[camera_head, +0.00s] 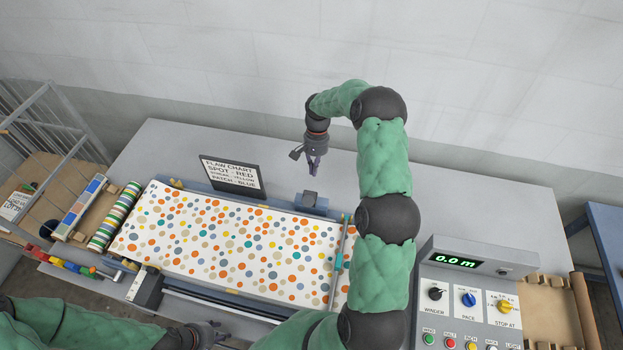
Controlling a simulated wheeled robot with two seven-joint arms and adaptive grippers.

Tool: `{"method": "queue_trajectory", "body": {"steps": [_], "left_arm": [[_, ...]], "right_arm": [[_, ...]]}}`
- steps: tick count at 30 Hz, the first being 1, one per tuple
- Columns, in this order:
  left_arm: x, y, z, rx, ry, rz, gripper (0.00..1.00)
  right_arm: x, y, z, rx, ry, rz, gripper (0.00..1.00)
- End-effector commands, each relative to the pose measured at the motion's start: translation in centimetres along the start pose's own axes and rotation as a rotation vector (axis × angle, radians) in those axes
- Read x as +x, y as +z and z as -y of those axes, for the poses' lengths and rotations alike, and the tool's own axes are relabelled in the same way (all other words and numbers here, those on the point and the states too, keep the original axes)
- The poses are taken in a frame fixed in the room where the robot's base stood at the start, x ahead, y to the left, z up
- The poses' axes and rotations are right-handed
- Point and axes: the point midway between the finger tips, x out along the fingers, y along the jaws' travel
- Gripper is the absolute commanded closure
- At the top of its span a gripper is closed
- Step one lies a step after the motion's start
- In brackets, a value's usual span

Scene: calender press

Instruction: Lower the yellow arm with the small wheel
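I cannot clearly make out the yellow arm with its small wheel. A small yellowish piece (130,264) shows beside a dark block at the front left corner of the spotted sheet (225,240), but I cannot tell if it is that arm. My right gripper (313,168) hangs fingers down past the back edge of the sheet, above a small grey block (309,199). Its fingers look close together, with nothing visible between them. My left gripper (216,334) is low at the front, by the press's front edge; its fingers are too small and dark to read.
A flaw chart sign (230,176) stands behind the sheet. A striped roll (114,216) lies at its left end. The control panel (467,300), reading 0.0 m, is at right. My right arm crosses the middle and hides part of the table. The grey table's back right (480,205) is clear.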

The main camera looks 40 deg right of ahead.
Motion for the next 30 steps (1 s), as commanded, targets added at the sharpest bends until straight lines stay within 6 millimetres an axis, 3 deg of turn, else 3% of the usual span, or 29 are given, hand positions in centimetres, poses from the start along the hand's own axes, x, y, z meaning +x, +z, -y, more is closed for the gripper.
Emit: {"method": "queue_trajectory", "body": {"steps": [6, 12, 30], "left_arm": [[-1.2, 0.0, -0.4, 0.0, 0.0, 0.0, 0.6], [-1.4, 0.1, -0.5, 0.0, 0.0, 0.0, 0.6], [-0.9, 0.0, -0.3, 0.0, 0.0, 0.0, 0.6]], "right_arm": [[2.1, 2.0, 0.0, -0.001, 0.002, 0.001, 1.0], [3.0, 2.8, 0.0, -0.002, 0.001, 0.001, 1.0], [3.1, 2.6, 0.0, 0.0, 0.002, -0.03, 1.0]]}}
